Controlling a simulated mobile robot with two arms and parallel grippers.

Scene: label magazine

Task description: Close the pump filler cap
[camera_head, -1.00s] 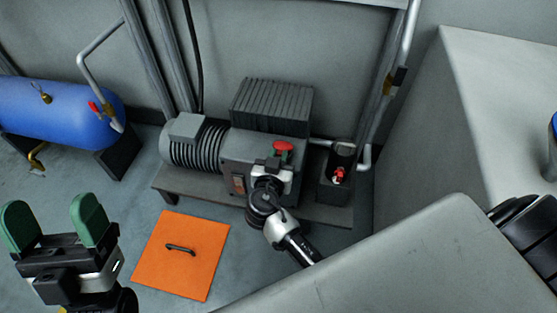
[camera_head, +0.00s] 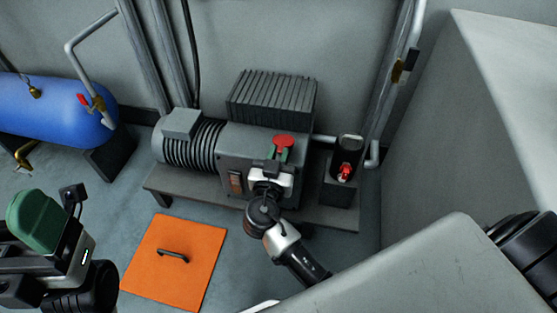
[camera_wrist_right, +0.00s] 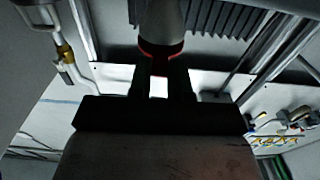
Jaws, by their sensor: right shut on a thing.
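The pump (camera_head: 225,150) is a grey machine with a ribbed motor on a low bench. A round red filler cap (camera_head: 284,141) shows at its top right. My right gripper (camera_head: 280,155) reaches up to it from the front and is shut on the cap. In the right wrist view the fingers (camera_wrist_right: 160,85) meet a red-rimmed round part (camera_wrist_right: 160,50) below a grey cylinder. The seat under the cap is hidden, so I cannot tell how it sits. My left gripper (camera_head: 33,218) is at the lower left, away from the pump, turned side-on.
A dark cylinder with a red fitting (camera_head: 344,172) stands right of the pump. An orange plate with a handle (camera_head: 190,255) lies on the floor in front. A blue tank (camera_head: 50,110) with a red lever is at left. Vertical pipes (camera_head: 405,60) rise at right.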

